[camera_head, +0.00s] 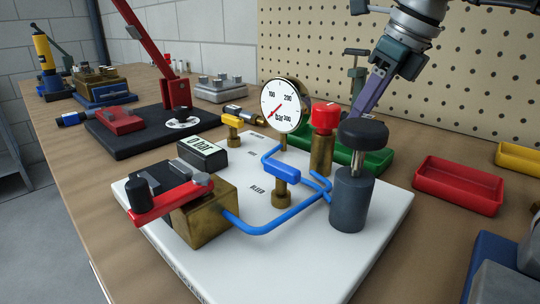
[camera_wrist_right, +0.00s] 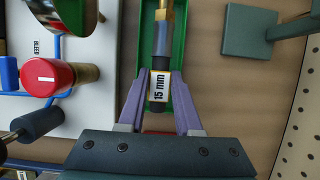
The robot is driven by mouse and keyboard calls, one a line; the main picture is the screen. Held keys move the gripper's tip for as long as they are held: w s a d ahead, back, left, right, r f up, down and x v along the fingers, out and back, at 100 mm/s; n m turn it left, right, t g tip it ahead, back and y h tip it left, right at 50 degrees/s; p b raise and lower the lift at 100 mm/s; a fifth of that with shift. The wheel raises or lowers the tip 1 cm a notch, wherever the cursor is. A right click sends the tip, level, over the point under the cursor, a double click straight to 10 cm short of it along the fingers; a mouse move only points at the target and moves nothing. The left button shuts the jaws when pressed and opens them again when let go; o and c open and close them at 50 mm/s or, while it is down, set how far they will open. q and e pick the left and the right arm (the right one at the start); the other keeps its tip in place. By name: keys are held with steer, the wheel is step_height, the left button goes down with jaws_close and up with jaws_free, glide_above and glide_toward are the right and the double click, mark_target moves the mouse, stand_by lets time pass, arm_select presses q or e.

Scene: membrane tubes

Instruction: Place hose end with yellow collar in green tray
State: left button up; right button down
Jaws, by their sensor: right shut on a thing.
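In the head view the purple fingers of my right gripper (camera_head: 360,112) point down towards the green tray (camera_head: 372,163), behind the red-capped brass post. The held piece is hidden there. The tray is partly hidden by the post and a dark-capped cylinder. My left gripper is not in view.
A white plate (camera_head: 388,225) carries a gauge (camera_head: 284,106), blue tubing, valves and the red-capped post (camera_head: 325,118). A red tray (camera_head: 458,185) and a yellow tray (camera_head: 520,158) stand to the right. A pegboard (camera_head: 440,90) closes the back. A green stand (camera_wrist_right: 250,30) is beside the tray.

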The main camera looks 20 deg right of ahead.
step_height(320, 180, down, 6)
steer(key=b, duration=0.4)
steer(key=shift+r, duration=0.35)
steer(key=c, duration=0.9)
jaws_free()
arm_select(q)
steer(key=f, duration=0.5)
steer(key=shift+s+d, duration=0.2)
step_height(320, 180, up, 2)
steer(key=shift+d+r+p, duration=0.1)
steer(key=shift+p, duration=1)
arm_select(e)
steer(key=v, duration=1.2)
